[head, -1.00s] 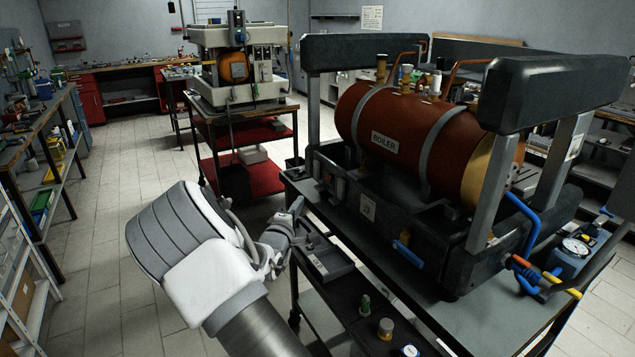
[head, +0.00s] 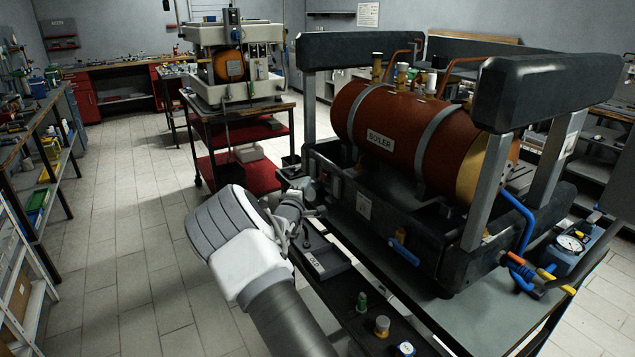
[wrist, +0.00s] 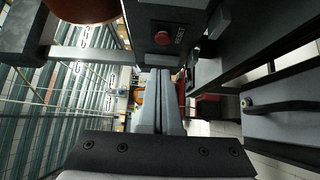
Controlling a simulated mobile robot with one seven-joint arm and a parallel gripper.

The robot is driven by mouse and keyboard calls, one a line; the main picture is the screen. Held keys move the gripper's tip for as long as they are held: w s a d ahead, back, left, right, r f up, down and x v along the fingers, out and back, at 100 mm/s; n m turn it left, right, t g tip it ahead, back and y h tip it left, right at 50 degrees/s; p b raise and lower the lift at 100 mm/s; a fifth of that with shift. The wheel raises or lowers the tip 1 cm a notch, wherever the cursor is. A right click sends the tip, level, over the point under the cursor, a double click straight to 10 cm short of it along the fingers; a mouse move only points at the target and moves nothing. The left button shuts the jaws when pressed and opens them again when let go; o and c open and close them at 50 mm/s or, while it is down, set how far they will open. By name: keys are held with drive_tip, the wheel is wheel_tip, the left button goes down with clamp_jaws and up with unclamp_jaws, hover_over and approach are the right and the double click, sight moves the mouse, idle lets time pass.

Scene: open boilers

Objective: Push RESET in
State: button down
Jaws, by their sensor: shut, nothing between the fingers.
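The red RESET button (wrist: 162,38) shows in the wrist view on a dark panel, with its lettering beside it. It stands out from the panel's face. My gripper (wrist: 159,74) is shut and empty, its two grey fingers together below the button in the picture and apart from it.
The orange-brown boiler (head: 385,135) lies in a frame with thick dark beams. A dark tray (head: 325,262) with a label is below my gripper. Small capped items (head: 382,326) stand on the lower shelf. Blue pipes (head: 520,215) are at right. The floor at left is clear.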

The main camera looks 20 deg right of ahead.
sight(324, 177)
drive_tip(key=d, duration=0.3)
drive_tip(key=shift+w+d, duration=0.25)
drive_tip(key=shift+d, duration=0.1)
